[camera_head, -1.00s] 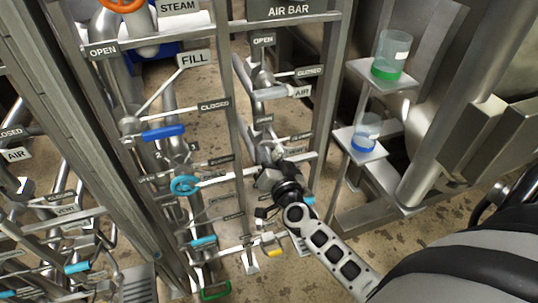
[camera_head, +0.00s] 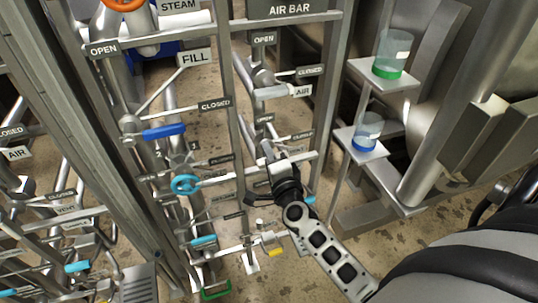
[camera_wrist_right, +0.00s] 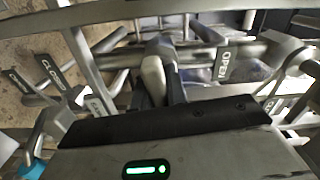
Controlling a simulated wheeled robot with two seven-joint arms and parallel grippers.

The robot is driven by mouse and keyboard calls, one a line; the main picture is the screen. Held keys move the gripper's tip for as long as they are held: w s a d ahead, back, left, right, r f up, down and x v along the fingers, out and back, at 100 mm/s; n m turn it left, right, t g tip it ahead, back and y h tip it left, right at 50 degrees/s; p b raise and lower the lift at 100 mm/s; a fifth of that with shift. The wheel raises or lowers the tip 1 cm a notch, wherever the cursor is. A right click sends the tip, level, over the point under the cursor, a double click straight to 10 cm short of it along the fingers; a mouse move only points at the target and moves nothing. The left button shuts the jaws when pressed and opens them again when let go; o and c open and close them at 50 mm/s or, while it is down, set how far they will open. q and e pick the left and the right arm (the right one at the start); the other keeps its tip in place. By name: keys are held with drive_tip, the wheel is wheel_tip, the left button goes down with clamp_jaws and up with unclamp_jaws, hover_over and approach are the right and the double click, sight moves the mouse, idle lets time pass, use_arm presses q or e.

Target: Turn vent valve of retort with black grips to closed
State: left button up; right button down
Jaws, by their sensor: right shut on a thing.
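My right gripper (camera_head: 270,160) reaches in from the lower right among the pipes of the AIR BAR frame. It is shut on a grey valve lever (camera_head: 267,150), which stands up and slightly left from the fingers. In the right wrist view the lever (camera_wrist_right: 154,78) sits between the two dark fingertips, beside an OPEN label (camera_wrist_right: 223,64). The gripper body and arm hide most of this valve in the head view. Its own name label is not readable, and no black grip shows on it. My left gripper is not in view.
An AIR lever (camera_head: 284,91) is above the gripper, and a blue FILL lever (camera_head: 163,131) is to the left. Two small shelves with a green-based cup (camera_head: 391,55) and a blue-based cup (camera_head: 367,132) are to the right.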

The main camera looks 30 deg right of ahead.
drive_tip(key=shift+a+m, duration=0.1)
drive_tip(key=shift+m, duration=0.9)
drive_tip(key=c, duration=1.4)
unclamp_jaws()
use_arm(q)
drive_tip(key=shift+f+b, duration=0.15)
drive_tip(key=shift+b, duration=0.5)
use_arm(e)
drive_tip(key=v, duration=1.6)
